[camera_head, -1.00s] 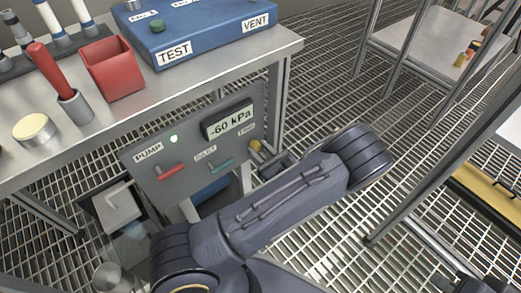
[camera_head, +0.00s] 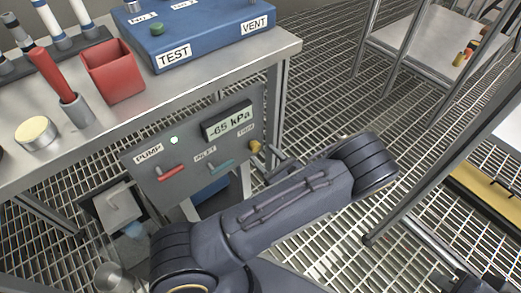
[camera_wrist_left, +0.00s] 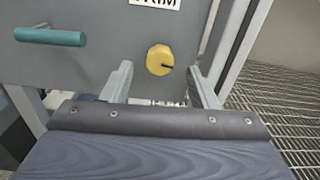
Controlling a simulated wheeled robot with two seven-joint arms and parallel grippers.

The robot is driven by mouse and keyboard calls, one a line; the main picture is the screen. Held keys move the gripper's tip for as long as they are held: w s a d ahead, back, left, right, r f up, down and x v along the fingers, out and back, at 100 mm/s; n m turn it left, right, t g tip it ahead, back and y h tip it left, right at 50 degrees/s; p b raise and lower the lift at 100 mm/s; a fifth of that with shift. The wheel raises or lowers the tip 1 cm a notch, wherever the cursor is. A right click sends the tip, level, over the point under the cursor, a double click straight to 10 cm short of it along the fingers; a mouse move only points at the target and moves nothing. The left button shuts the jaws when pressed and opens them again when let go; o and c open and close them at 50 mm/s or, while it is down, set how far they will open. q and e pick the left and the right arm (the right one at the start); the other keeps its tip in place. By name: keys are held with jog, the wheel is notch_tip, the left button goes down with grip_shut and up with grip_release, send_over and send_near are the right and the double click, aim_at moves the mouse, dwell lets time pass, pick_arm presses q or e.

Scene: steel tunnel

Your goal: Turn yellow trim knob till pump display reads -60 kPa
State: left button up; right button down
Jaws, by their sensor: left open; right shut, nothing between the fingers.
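The yellow trim knob (camera_head: 255,146) is on the grey pump panel (camera_head: 190,183), under the display (camera_head: 228,122), which reads -65 kPa. In the left wrist view the knob (camera_wrist_left: 159,60) has a dark pointer mark toward its right side. My left gripper (camera_head: 272,163) is open just in front of the knob. Its two fingers stand apart, below and to either side of the knob in the wrist view, not closed on it. My right gripper (camera_head: 468,284) shows only partly at the bottom right corner, shut and empty.
A red lever (camera_head: 171,173) and a teal lever (camera_head: 221,167) are left of the knob on the panel. The steel bench (camera_head: 80,150) above holds a blue test box (camera_head: 205,35) and a red bin (camera_head: 113,72). Grating floor is open to the right.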

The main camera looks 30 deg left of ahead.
pick_arm(q)
jog(key=shift+p+v, duration=0.4)
jog(key=shift+v, duration=1.95)
jog(key=s+a+r+n+g+h, duration=0.5)
jog(key=s+r+n+g+h, duration=0.2)
jog(key=s+n+g+h, duration=0.4)
jog(key=s+d+r+n+t+h, duration=0.2)
jog(key=s+r+n+t+h, duration=0.25)
jog(key=r+n, duration=0.2)
jog(key=s+d+r+n+t+h, duration=0.2)
jog(key=s+r+n+t+h, duration=0.1)
jog(key=r+n+t+h, duration=0.3)
notch_tip(320, 180, up, 35)
jog(key=y+p, duration=0.1)
jog(key=p, duration=3.2)
jog(key=shift+d+f+g, duration=0.2)
jog(key=shift+f+g, duration=0.05)
jog(key=shift+g, duration=0.2)
